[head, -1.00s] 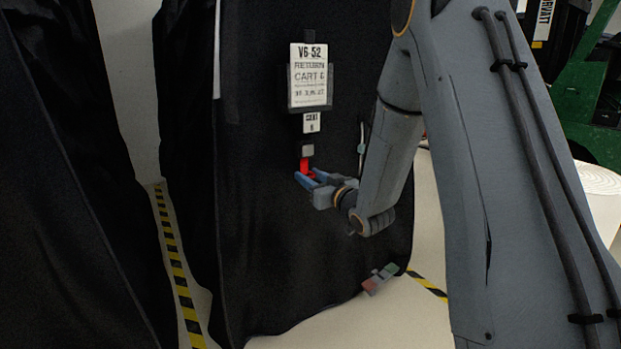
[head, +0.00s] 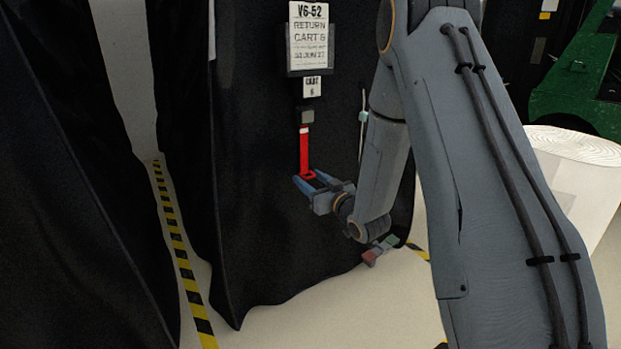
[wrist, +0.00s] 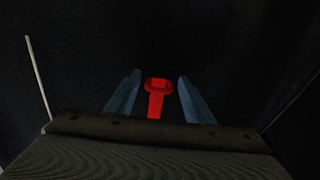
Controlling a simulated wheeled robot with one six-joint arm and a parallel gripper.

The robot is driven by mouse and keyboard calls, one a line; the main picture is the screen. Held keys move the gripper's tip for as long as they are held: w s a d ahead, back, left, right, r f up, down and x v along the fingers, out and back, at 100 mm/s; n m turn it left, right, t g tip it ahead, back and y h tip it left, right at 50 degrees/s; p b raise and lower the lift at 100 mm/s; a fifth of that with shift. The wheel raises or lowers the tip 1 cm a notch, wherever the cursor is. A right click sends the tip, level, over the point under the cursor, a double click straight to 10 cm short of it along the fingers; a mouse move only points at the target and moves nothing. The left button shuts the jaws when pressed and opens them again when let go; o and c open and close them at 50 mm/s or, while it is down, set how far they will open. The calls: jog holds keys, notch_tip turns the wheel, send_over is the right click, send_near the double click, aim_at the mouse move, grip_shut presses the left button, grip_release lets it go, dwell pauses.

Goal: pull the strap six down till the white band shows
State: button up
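The red strap (head: 304,152) hangs down the front of the black covered cart (head: 265,215), below a grey buckle (head: 307,116). A short white band (head: 304,130) shows at the strap's top, just under the buckle. The plate above reads cart 6 (head: 312,86). My gripper (head: 308,178) is at the strap's lower end. In the wrist view, the strap's red end (wrist: 157,98) lies between the two fingers, with a dark gap on either side. The fingers stand apart and do not touch it.
A sign reading V6-52 return cart 6 (head: 308,38) hangs above. A thin pale rod (head: 362,125) is right of the strap. A small red and green object (head: 379,251) is near the cover's hem. Another black cover (head: 70,200) stands left, beyond striped floor tape (head: 178,255).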

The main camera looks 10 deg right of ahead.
jog(key=shift+o, duration=0.2)
jog(key=shift+r, duration=0.15)
jog(key=p+v, duration=0.2)
jog(key=v, duration=0.5)
jog(key=shift+s, duration=0.35)
jog(key=shift+d, duration=0.1)
